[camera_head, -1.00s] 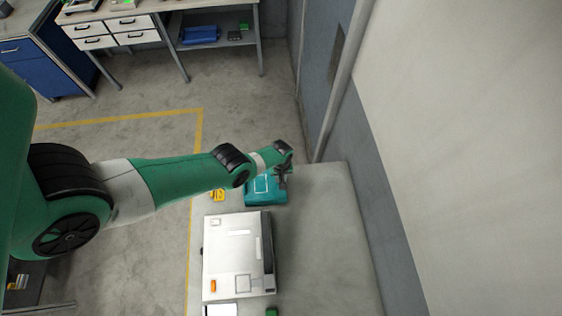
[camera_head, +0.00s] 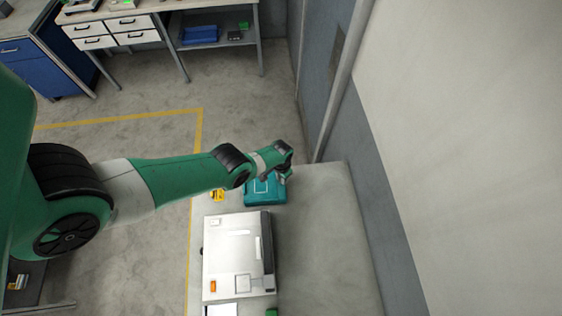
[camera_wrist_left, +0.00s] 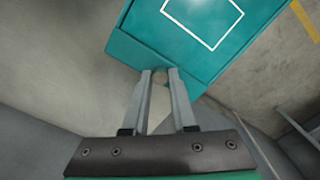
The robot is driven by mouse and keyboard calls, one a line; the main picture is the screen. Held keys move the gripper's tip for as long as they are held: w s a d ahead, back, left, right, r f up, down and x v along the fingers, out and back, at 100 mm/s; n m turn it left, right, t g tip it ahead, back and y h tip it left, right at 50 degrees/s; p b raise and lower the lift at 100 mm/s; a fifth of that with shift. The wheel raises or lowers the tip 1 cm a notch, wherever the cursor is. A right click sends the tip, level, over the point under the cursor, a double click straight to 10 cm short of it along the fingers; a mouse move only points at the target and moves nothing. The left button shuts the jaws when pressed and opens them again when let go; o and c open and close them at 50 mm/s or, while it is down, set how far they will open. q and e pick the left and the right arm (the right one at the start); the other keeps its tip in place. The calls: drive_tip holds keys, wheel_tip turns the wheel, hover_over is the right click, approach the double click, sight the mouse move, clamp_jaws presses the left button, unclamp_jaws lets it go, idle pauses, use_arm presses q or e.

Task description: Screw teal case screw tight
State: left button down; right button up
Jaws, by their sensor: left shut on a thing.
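The teal case (camera_head: 262,193) lies near the far end of the grey table, under the end of my left arm. In the left wrist view, its teal side and top (camera_wrist_left: 160,40), with a white outlined rectangle, fill the upper part. In the head view the wrist hides most of this gripper. My right gripper is not in view.
A white boxy device (camera_head: 230,256) stands on the table just in front of the case. A small yellow item (camera_head: 217,195) lies left of the case. The table's right part (camera_head: 325,230) is clear, with a wall beyond it.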

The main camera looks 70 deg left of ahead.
use_arm(q)
drive_tip(key=m, duration=0.4)
drive_tip(key=shift+m, duration=0.3)
drive_tip(key=m, duration=0.3)
drive_tip(key=shift+m, duration=0.4)
drive_tip(key=m, duration=0.4)
drive_tip(key=shift+m, duration=2.1)
drive_tip(key=c, duration=0.7)
unclamp_jaws()
